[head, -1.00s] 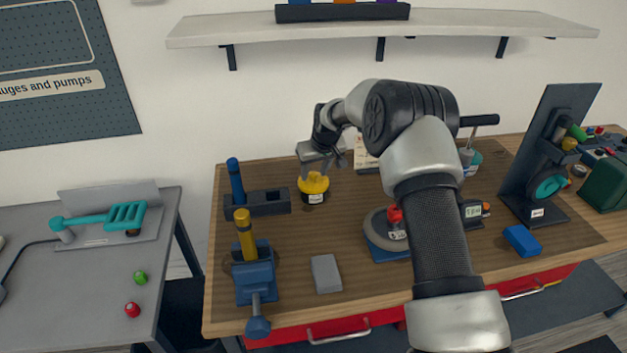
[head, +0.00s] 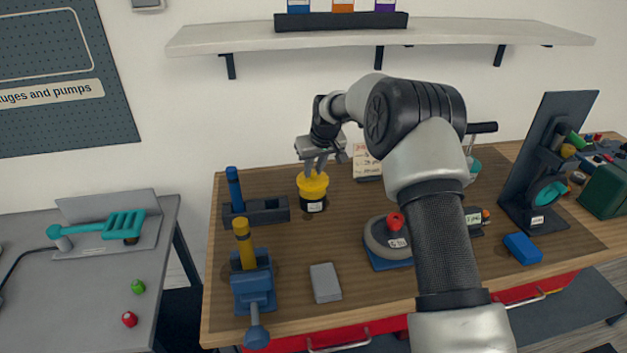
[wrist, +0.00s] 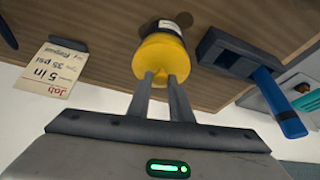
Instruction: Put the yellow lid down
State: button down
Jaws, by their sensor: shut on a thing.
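The yellow lid (head: 313,184) is at the top of a dark jar (head: 313,207) with a white label, toward the back of the wooden bench. My gripper (head: 317,170) comes down from above and is shut on the lid. In the wrist view, both fingers (wrist: 160,80) reach the top of the yellow lid (wrist: 160,58), and part of the jar (wrist: 165,25) shows beyond it. I cannot tell whether the lid rests on the jar or is slightly above it.
A dark holder with a blue-handled tool (head: 257,211) stands close left of the jar. A blue vise (head: 254,283), grey block (head: 325,282) and round grey fixture (head: 388,240) stand nearer the front. A note card (head: 367,162) is behind right. Bare wood lies before the jar.

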aim_at(314, 173)
notch_tip(314, 173, up, 5)
jog(key=shift+f, duration=0.1)
jog(key=shift+s+d+b, duration=0.1)
jog(key=shift+s+b, duration=0.1)
jog(key=shift+b, duration=0.25)
jog(key=s+d+f+b, duration=0.1)
jog(key=s+f+b, duration=0.25)
jog(key=s, duration=0.35)
jog(key=s+d+f+b, duration=0.2)
jog(key=s+b, duration=0.3)
jog(key=s, duration=0.1)
jog(key=f, duration=0.5)
jog(key=shift+s+a, duration=0.2)
jog(key=shift+s, duration=0.2)
jog(key=shift+f+b, duration=0.45)
jog(key=shift+f, duration=1.75)
